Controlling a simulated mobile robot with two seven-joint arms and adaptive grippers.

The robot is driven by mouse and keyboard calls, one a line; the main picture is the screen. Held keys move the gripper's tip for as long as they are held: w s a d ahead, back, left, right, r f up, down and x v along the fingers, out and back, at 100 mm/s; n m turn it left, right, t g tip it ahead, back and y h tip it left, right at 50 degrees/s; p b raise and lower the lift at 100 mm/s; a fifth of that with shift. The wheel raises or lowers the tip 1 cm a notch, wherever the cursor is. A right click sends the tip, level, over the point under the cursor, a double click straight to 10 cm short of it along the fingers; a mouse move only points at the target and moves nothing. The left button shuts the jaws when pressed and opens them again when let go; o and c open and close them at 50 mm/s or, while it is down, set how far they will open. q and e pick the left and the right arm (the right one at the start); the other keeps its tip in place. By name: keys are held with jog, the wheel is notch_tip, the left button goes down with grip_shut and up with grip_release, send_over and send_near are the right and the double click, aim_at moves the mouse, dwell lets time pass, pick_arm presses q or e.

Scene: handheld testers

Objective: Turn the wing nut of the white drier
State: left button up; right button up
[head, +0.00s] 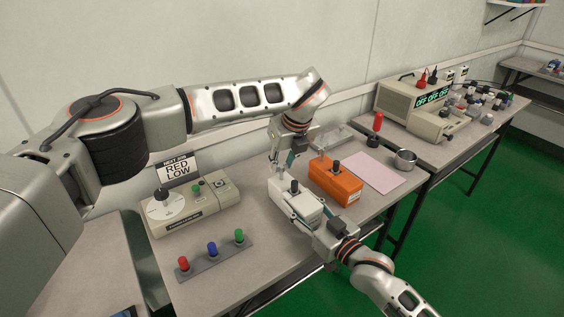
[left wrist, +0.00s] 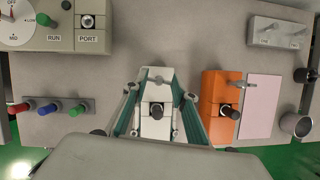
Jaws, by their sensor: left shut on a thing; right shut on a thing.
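The white drier (head: 296,207) is a white box with a black knob on top, on the table beside an orange unit. My left gripper (head: 279,172) reaches down from above at its far end and is shut on the wing nut there. The grey wing nut (left wrist: 158,80) shows between the fingertips in the left wrist view, where the white drier (left wrist: 155,128) lies below it. The fingers hide much of the wing nut in the head view. My right gripper (head: 318,226) is at the near end, shut on the white drier; its fingertips are partly hidden.
The orange unit (head: 335,181) stands close to the right, with a pink sheet (head: 372,172) and a metal cup (head: 405,159) beyond. A tester panel (head: 195,206) and a strip of coloured knobs (head: 213,257) are to the left. A sign (head: 180,168) stands behind.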

pick_arm(q)
jog(key=shift+n, duration=0.7)
jog(key=shift+y, duration=0.3)
jog(key=o, duration=1.1)
jog(key=shift+s+d+r, duration=0.1)
jog(key=shift+d+r, duration=0.1)
jog(key=shift+r, duration=0.35)
jog(key=v, duration=1)
jog(key=shift+d+r, duration=0.1)
jog(key=shift+r, duration=0.3)
